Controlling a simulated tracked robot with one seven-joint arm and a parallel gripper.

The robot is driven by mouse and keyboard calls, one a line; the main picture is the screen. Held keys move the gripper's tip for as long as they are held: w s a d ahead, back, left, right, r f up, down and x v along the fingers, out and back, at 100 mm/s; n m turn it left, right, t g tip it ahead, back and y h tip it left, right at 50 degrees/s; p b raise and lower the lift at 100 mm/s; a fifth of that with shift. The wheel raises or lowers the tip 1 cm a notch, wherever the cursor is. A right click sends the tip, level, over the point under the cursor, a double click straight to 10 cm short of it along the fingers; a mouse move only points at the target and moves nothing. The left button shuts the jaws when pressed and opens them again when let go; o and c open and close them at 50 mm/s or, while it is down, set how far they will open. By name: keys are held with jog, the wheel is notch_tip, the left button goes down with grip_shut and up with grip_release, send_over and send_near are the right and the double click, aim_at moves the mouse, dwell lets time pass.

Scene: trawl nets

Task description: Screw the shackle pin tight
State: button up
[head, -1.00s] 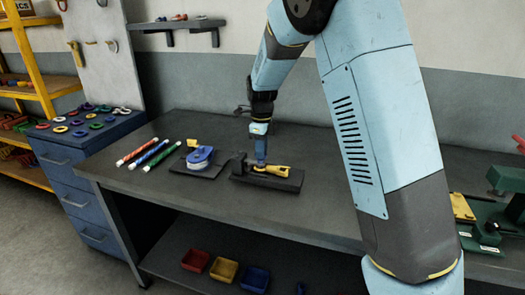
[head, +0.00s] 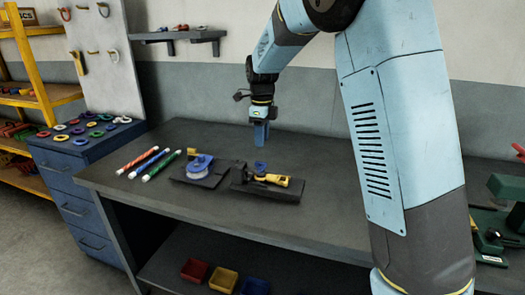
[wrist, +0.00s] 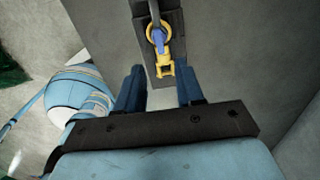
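The yellow shackle (head: 277,180) lies on a dark fixture block (head: 262,192) on the workbench. A blue pin (head: 260,166) stands up from the shackle. In the wrist view, the shackle (wrist: 166,68) is at the top centre and the blue pin (wrist: 159,41) shows over its ring-shaped end. My gripper (head: 261,147) hangs above the pin, apart from it, with its fingers pointing down. In the wrist view my gripper (wrist: 160,88) has its two blue fingers spread with nothing between them. How far the pin is screwed in cannot be told.
A second dark block with a blue and white round part (head: 200,165) sits just left of the fixture. Red, blue and green marker-like sticks (head: 150,162) lie further left. A green machine (head: 500,225) stands at the right. The bench front (head: 220,215) is clear.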

notch_tip(320, 180, up, 5)
jog(key=shift+r, duration=0.1)
dwell(0.4)
jog(key=s+d+r+n+t, duration=0.1)
jog(key=s+d+r+n, duration=0.2)
jog(key=s+d+n, duration=0.15)
jog(key=s+d+r+n+t+y, duration=0.1)
jog(key=s+d+r+n, duration=0.15)
jog(key=s+d, duration=0.35)
jog(key=s+d+r+n+t, duration=0.1)
jog(key=s+d+r+n, duration=0.1)
jog(key=s+d+n, duration=0.3)
jog(key=s+d+f+n+t, duration=0.1)
jog(key=s+n, duration=0.2)
jog(key=s, duration=0.3)
jog(key=s+d+f+n, duration=0.1)
jog(key=s+d+n, duration=0.1)
jog(key=s, duration=0.4)
jog(key=s+d+f+n+t+h, duration=0.1)
jog(key=s+d+n, duration=0.1)
jog(key=s+n, duration=0.3)
jog(key=shift+s+d+t, duration=0.25)
jog(key=shift+s+t, duration=0.05)
jog(key=shift+s, duration=0.4)
jog(key=shift+f, duration=0.1)
